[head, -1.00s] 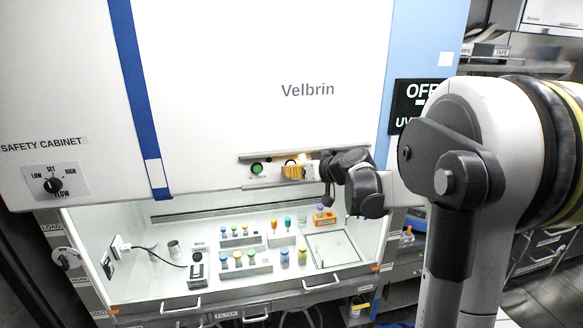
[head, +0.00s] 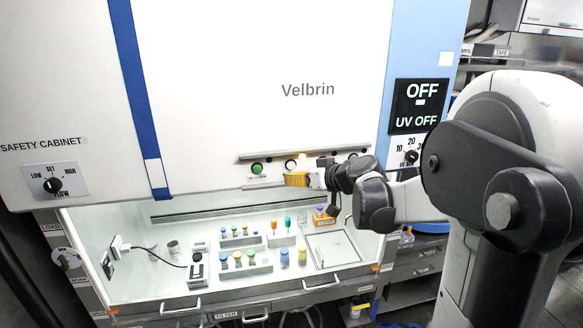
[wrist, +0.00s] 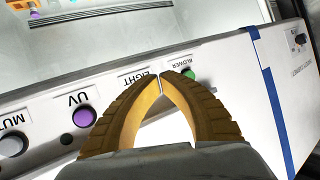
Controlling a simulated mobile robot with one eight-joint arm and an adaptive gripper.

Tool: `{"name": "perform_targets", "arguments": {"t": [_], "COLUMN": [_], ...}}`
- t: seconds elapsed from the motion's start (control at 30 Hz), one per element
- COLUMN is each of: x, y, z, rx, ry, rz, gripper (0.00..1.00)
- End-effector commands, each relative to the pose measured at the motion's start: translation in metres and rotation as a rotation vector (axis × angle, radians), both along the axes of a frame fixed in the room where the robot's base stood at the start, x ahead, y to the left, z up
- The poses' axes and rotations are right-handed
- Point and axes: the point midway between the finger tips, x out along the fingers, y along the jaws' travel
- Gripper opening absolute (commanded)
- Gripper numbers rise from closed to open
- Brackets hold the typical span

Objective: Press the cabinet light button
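The cabinet's button strip (head: 330,159) runs along the lower edge of the white front panel. The light button (head: 291,165) looks pale and bright, just above my gripper's fingertips (head: 288,179) in the head view. In the wrist view the LIGHT label (wrist: 136,77) shows beside my yellow fingers; the button itself is hidden behind them. My gripper (wrist: 160,78) is shut, its two tips meeting with nothing seen between them. The fingertips are near the strip; I cannot tell whether they touch it.
The green blower button (head: 257,169) is left of my fingers. The purple UV button (wrist: 83,116) and the white mute button (wrist: 12,145) are on the other side. A display (head: 419,106) reads OFF and UV OFF. Bottles and racks stand in the cabinet below.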

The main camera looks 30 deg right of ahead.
Motion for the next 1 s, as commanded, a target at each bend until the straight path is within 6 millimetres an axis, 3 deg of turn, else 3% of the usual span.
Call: {"name": "perform_targets", "arguments": {"t": [0.3, 1.0], "x": [-0.025, -0.026], "y": [0.007, 0.008], "z": [0.0, 0.0], "rx": [-0.001, 0.0], "ry": [0.0, 0.0], "rz": [-0.001, 0.0], "gripper": [0.0, 0.0]}}
